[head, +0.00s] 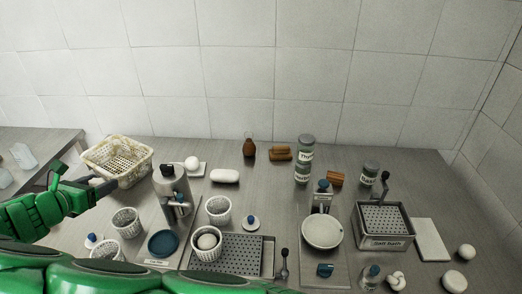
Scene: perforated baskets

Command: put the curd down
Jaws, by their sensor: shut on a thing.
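My gripper (104,188) is at the left, in front of the cream perforated basket (146,165) and close to its near left side. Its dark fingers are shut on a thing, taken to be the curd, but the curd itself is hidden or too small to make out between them. I cannot tell whether the fingers touch the basket or how high they are above the table.
Small perforated cups (126,222) stand in front. A perforated tray (245,253) lies mid-front; a salt bath (383,240) stands right.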

